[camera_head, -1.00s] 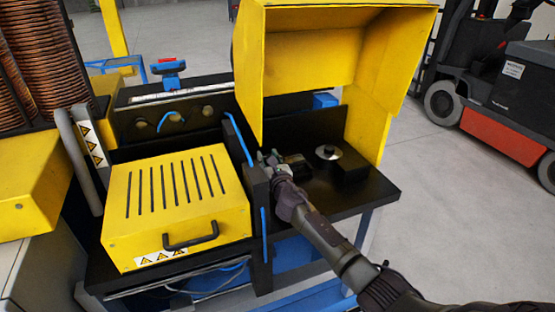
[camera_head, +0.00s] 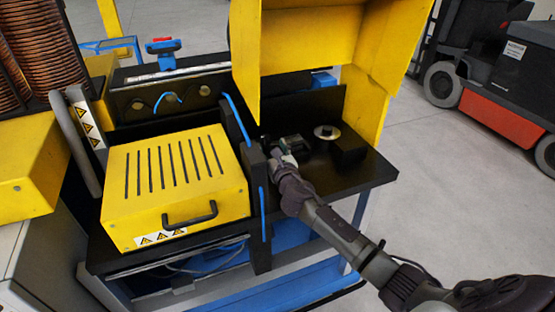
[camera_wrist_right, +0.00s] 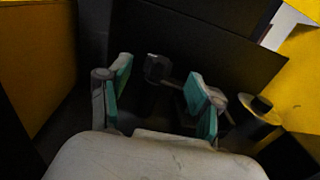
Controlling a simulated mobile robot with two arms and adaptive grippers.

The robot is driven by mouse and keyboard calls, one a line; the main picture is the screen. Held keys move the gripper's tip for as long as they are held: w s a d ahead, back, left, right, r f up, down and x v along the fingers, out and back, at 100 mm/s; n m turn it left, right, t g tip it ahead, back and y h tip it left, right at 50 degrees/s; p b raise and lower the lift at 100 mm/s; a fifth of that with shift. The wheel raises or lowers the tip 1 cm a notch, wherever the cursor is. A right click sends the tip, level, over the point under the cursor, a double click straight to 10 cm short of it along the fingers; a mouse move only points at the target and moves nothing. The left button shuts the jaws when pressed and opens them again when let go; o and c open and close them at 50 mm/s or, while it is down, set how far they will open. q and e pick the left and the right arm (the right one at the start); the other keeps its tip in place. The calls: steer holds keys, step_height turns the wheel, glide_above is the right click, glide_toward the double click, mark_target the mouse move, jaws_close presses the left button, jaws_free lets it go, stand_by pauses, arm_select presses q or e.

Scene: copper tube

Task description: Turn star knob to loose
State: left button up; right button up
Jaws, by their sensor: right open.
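My right gripper (camera_head: 280,147) reaches into the black bay under the raised yellow cover. In the right wrist view its two green-padded fingers (camera_wrist_right: 160,95) are spread apart with nothing between the pads. A small dark knob-like part (camera_wrist_right: 158,68) shows beyond and between the fingertips; it may be the star knob, but its shape is too dark to tell. A dark fitting (camera_head: 294,142) sits just right of the gripper in the head view. My left gripper is not in view.
A metal disc with a black knob (camera_head: 327,132) stands right of the gripper; it also shows in the right wrist view (camera_wrist_right: 258,112). The raised yellow cover (camera_head: 310,40) hangs above. A black upright plate (camera_head: 256,180) and slotted yellow box (camera_head: 175,190) are on the left.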

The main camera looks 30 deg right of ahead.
steer(key=s, duration=0.4)
steer(key=s+a, duration=0.1)
steer(key=s, duration=0.1)
steer(key=shift+s+a, duration=0.1)
steer(key=shift+s, duration=0.3)
